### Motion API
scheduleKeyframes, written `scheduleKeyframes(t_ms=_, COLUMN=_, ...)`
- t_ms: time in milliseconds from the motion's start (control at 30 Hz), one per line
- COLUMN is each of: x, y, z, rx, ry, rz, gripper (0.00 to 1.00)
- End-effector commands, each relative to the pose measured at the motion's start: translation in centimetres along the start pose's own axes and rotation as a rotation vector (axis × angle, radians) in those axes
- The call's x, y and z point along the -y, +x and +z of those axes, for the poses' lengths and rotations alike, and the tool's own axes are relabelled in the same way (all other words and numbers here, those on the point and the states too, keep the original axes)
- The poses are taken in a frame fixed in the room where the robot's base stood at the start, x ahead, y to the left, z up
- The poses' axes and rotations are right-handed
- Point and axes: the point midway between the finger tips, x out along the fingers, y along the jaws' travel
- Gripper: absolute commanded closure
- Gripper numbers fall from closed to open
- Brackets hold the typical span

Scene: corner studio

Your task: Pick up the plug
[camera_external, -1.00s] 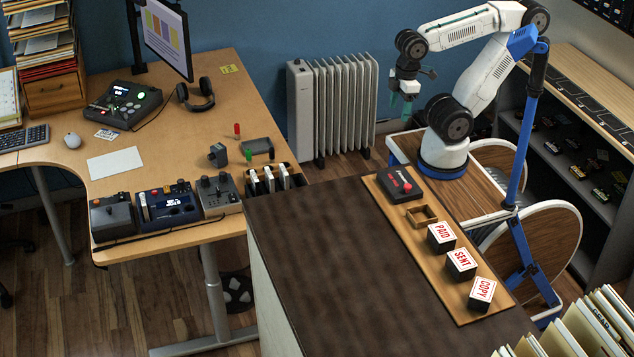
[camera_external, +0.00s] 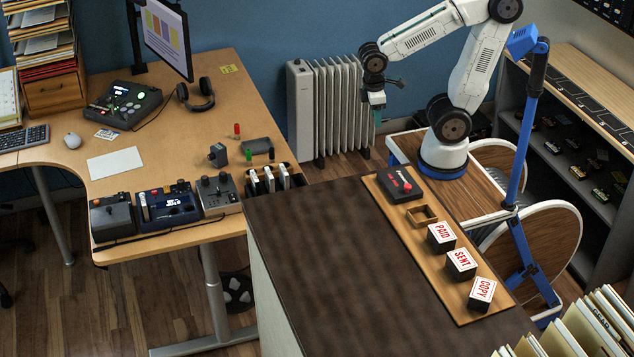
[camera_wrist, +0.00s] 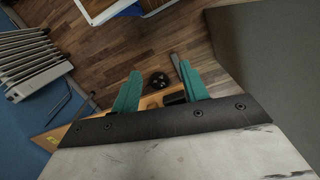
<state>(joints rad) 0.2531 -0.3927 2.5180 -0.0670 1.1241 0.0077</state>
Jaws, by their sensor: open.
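A small dark grey block (camera_external: 218,155) on the wooden desk may be the plug; it is too small to be sure. It stands left of a red peg (camera_external: 237,130) and a green peg (camera_external: 249,155). My gripper (camera_external: 377,117) is in the air before the radiator, well to the right of the block and apart from it. In the wrist view my gripper's two teal fingers (camera_wrist: 160,92) are spread with nothing held between them. I cannot make out the plug in the wrist view.
Control boxes (camera_external: 168,207) line the desk's front edge. The radiator (camera_external: 325,110) stands behind, and a dark-topped counter (camera_external: 330,250) is in front.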

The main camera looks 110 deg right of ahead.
Motion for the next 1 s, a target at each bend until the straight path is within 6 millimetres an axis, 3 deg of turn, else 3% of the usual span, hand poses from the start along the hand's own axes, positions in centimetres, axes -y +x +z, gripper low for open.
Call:
scheduleKeyframes(t_ms=367, x=-10.8, y=11.3, z=-11.7, rx=-0.085, ry=0.151, rz=0.086, gripper=0.56)
scheduleKeyframes(t_ms=500, x=-14.7, y=16.4, z=-15.7, rx=-0.188, ry=0.171, rz=0.095, gripper=0.56)
scheduleKeyframes(t_ms=700, x=-18.5, y=22.8, z=-21.8, rx=-0.425, ry=0.161, rz=0.064, gripper=0.56)
scheduleKeyframes(t_ms=833, x=-18.7, y=23.2, z=-26.0, rx=-0.622, ry=0.125, rz=0.025, gripper=0.56)
scheduleKeyframes(t_ms=1000, x=-18.1, y=20.1, z=-29.8, rx=-0.831, ry=0.083, rz=-0.013, gripper=0.56)
